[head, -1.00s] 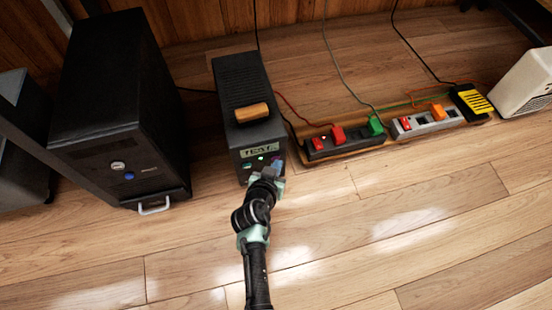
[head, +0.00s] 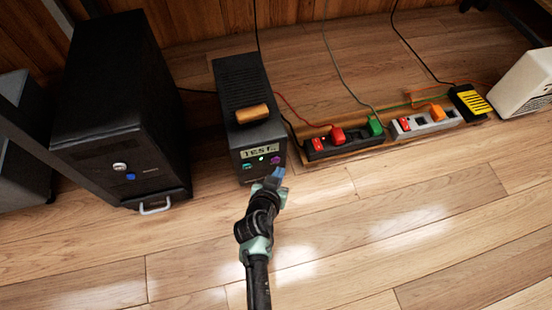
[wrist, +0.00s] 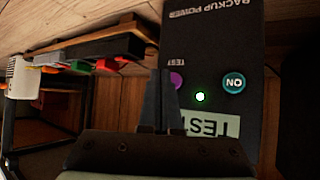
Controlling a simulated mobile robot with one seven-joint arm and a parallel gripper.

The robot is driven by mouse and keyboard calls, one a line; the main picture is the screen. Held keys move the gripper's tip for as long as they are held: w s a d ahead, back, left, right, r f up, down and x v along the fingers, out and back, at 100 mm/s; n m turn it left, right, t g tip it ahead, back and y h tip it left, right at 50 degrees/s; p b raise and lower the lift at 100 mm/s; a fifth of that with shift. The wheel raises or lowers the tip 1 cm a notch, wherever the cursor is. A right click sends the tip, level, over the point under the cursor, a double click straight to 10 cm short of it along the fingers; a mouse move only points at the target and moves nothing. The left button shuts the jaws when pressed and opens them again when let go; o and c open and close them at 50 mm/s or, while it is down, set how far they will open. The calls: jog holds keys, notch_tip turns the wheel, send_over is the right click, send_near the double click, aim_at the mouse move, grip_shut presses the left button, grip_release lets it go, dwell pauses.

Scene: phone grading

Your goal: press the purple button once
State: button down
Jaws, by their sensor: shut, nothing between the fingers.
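The purple button (head: 276,160) sits on the front of a black box at the right of its panel, beside a lit green light (head: 262,158) and a teal button (head: 247,166). My gripper (head: 278,173) is shut and empty, just in front of and below the purple button in the head view. Its fingertips (wrist: 160,75) appear beside the button; I cannot tell whether they touch it.
A large black tower (head: 115,100) stands to the left. Two power strips (head: 345,145) with plugs and cables lie to the right. The floor in front is clear.

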jog(key=shift+s+d+p, duration=0.2)
jog(key=shift+s+d, duration=0.05)
jog(key=shift+s, duration=0.45)
jog(key=shift+s+d+p, duration=0.15)
jog(key=shift+s+d, duration=0.05)
jog(key=shift+s, duration=0.55)
jog(key=shift+s+d+p, duration=0.2)
jog(key=shift+s+d, duration=0.05)
jog(key=shift+s, duration=0.45)
